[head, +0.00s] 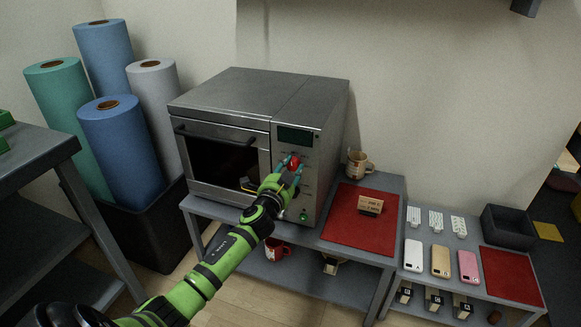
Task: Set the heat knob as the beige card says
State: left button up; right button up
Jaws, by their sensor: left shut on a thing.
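The heat press, a grey metal oven-like box (235,92), stands on a grey bench at the centre. On its control panel, below a dark display (295,136), is a red knob (294,161). My left gripper (292,164) reaches up to the panel, its teal fingertips on both sides of the red knob, shut on it. The knob's pointer and the panel marks are partly hidden and too small to read. The beige card (370,204) stands on a red mat (345,229) right of the press; its dark lettering is too small to read. My right gripper is out of view.
A green button (304,216) is low on the panel. A tan mug (358,164) stands behind the mat; a red mug (277,250) is on the shelf below. Phones (440,260) lie on the right table, beside a dark tray (508,230). Large rolls (122,150) stand at left.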

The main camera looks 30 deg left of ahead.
pick_arm(q)
jog(key=m+p, duration=0.1)
jog(key=m, duration=0.4)
jog(key=shift+a+m, duration=0.15)
jog(key=shift+m, duration=0.15)
jog(key=m, duration=0.2)
jog(key=shift+m, duration=0.3)
jog(key=shift+m+p, duration=0.3)
jog(key=shift+m, duration=0.9)
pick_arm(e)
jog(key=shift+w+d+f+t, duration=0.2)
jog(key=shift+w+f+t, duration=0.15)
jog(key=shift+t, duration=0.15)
pick_arm(q)
jog(key=shift+r+m, duration=0.1)
jog(key=shift+m, duration=0.2)
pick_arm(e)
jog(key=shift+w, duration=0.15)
pick_arm(q)
jog(key=o, duration=1.1)
jog(key=shift+o, duration=0.2)
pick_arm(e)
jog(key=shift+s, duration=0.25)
